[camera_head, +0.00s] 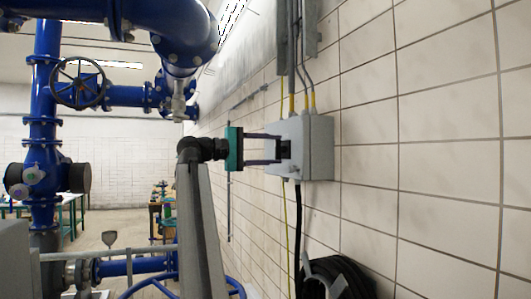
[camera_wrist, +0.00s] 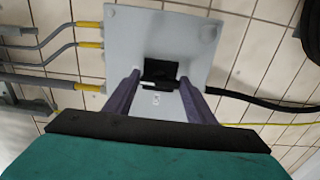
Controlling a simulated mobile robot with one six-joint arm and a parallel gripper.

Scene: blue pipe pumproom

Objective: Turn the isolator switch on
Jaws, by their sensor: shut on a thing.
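The isolator switch is a grey box (camera_head: 318,150) on the tiled wall, with a black handle (camera_head: 286,149) on its front face. In the wrist view the grey box (camera_wrist: 190,35) fills the upper middle, and its black handle (camera_wrist: 160,72) lies between my fingers. A small marking is printed beside the handle. My gripper (camera_head: 278,149) reaches the box from the left, and its two purple-grey fingers are closed on the handle. In the wrist view my gripper (camera_wrist: 158,90) shows a finger on each side of the handle; exact contact is partly hidden.
Conduits with yellow glands (camera_head: 313,100) enter the box from above. A black cable (camera_head: 297,215) runs down to a coiled black hose (camera_head: 335,278). Blue pipes with a handwheel (camera_head: 78,83) stand at left. The wall right of the box is clear.

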